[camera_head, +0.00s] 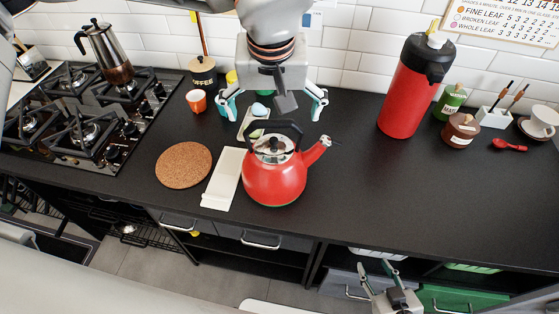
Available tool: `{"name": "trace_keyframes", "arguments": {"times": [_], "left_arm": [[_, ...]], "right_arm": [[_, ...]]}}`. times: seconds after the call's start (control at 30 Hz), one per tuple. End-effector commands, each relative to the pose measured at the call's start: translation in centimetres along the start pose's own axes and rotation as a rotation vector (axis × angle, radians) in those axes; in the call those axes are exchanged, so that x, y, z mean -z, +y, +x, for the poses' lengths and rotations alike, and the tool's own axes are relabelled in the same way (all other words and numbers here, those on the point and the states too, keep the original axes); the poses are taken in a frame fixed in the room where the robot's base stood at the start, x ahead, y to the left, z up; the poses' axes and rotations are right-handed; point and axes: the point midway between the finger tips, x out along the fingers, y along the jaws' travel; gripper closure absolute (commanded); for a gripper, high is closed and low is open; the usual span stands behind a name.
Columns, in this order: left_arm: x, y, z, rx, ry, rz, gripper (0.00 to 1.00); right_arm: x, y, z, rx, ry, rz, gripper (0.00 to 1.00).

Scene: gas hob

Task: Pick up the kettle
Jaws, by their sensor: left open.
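The red kettle (274,183) stands upright on the black worktop, with a black handle arched over its lid and its spout pointing right. My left gripper (272,108) is open above and behind the kettle, its teal-tipped fingers spread wide to either side. It is empty, and its fingers appear apart from the kettle. My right gripper (376,268) is low at the bottom, in front of the worktop's front edge. Its fingers stand apart with nothing between them.
A cork mat (183,165) and a pale board (223,179) lie left of the kettle. An orange cup (197,101) and coffee canister (203,74) stand behind. A red flask (405,95) stands at right. The gas hob (75,145) is left.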

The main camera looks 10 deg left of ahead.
Motion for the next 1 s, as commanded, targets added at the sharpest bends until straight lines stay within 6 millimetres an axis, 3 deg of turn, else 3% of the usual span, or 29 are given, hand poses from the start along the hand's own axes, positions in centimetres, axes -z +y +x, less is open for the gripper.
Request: {"name": "trace_keyframes", "arguments": {"times": [0.23,0.57,0.9,1.0], "left_arm": [[0.1,-0.3,3.5,0.001,-0.004,-0.001,0.0],[0.2,-0.3,4.3,0.0,-0.002,0.0,0.0],[0.1,-0.2,4.4,0.0,-0.004,0.001,0.86],[0.0,-0.3,4.5,0.001,-0.006,0.002,0.86]], "right_arm": [[0.4,0.1,-0.2,-0.001,0.002,0.0,0.6],[0.9,0.2,-0.2,-0.002,0.011,0.0,0.6],[1.0,0.2,-0.1,-0.003,0.013,0.001,0.6],[1.0,0.2,-0.1,-0.003,0.012,0.001,0.6]]}}
